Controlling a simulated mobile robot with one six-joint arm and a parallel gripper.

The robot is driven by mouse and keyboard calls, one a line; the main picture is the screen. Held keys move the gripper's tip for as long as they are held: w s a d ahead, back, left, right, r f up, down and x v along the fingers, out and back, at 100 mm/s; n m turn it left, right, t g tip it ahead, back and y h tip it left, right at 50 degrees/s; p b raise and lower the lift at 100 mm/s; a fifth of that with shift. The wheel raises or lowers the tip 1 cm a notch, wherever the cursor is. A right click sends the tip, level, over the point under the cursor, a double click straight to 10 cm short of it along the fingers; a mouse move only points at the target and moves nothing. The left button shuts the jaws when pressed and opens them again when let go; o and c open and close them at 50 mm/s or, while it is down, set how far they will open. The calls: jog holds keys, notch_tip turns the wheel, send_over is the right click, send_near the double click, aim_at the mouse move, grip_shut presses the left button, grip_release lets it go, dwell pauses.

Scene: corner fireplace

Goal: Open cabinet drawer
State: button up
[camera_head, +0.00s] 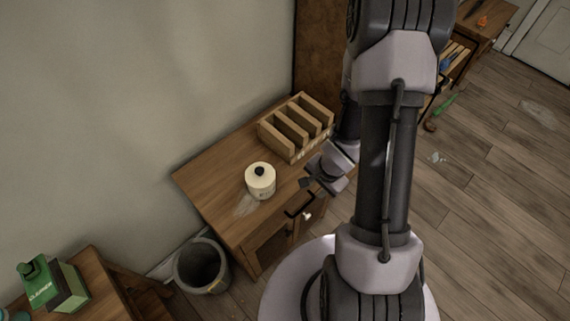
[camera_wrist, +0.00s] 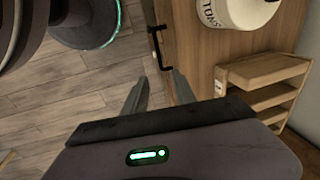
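A wooden cabinet (camera_head: 212,188) stands against the wall, with a black bar handle (camera_head: 300,206) on its front near the top edge. In the wrist view the handle (camera_wrist: 155,44) shows beside the edge of the cabinet top (camera_wrist: 190,45). I see no clear gap at the drawer, but its front is seen steeply and partly hidden by my arm. My gripper (camera_head: 311,184) is close to the handle. In the wrist view my gripper (camera_wrist: 160,77) has its two fingers apart with nothing between them, the handle lying just beyond the tips.
A bin (camera_head: 201,266) stands on the floor left of the cabinet. A green box (camera_head: 62,290) sits on a table at lower left. Floor at right is mostly open.

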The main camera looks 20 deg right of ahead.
aim_at(303, 208)
jog(key=w+f+b, duration=0.1)
jog(key=f+b, duration=0.2)
jog(key=f, duration=0.3)
jog(key=a+f+b, duration=0.1)
jog(key=f+b, duration=0.3)
jog(key=f, duration=0.2)
jog(key=w+f+b, duration=0.1)
jog(key=f+b, duration=0.3)
jog(key=f, duration=0.2)
jog(key=shift+w+a+f, duration=0.1)
jog(key=shift+w+a, duration=0.15)
jog(key=shift+w, duration=0.1)
jog(key=shift+c, duration=0.4)
grip_shut()
